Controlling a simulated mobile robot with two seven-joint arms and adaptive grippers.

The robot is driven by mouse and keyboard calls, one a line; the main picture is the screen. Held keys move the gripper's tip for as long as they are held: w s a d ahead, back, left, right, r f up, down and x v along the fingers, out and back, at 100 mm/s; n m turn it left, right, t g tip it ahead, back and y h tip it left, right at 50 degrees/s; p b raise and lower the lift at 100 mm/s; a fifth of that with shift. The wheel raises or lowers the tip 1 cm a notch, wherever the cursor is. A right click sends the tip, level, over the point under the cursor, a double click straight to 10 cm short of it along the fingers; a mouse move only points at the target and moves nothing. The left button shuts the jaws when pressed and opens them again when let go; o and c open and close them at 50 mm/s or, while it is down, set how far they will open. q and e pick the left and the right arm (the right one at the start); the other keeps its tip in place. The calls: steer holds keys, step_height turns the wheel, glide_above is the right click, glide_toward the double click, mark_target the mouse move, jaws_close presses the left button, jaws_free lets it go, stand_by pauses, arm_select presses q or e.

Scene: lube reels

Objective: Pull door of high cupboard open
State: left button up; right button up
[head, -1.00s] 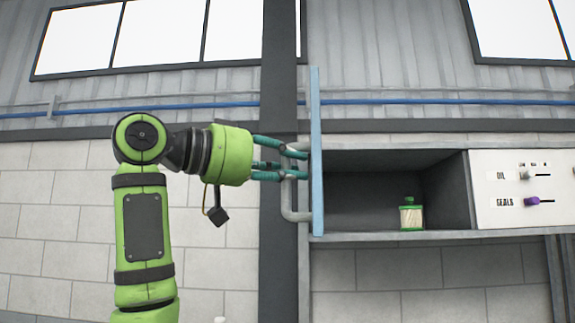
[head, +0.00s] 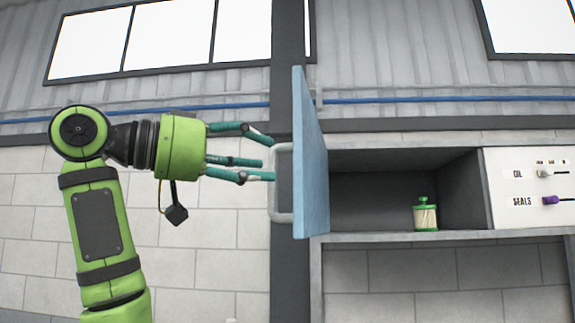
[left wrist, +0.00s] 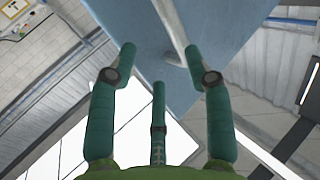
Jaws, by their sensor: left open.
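The high cupboard (head: 385,150) is mounted on the wall, and its left compartment is uncovered. Its blue door (head: 312,160) stands swung outward at the left edge of that compartment. The door's grey bar handle (head: 277,160) is on its left face. My left gripper (head: 268,155) is open, with its teal fingertips just left of the handle. In the left wrist view the open fingers (left wrist: 160,70) point at the blue door (left wrist: 240,25), with the handle bar (left wrist: 175,30) running between them. I cannot tell whether they touch it. My right gripper is not in view.
A green-capped jar (head: 425,215) stands inside the compartment. A white panel (head: 530,185) labelled OIL and SEALS, with knobs, covers the right side. A dark post (head: 288,270) runs down the wall behind the door. The wall area left of my arm is clear.

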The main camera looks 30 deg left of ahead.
arm_select(q)
steer(key=v, duration=0.4)
steer(key=shift+s+d, duration=0.15)
steer(key=shift+s, duration=0.4)
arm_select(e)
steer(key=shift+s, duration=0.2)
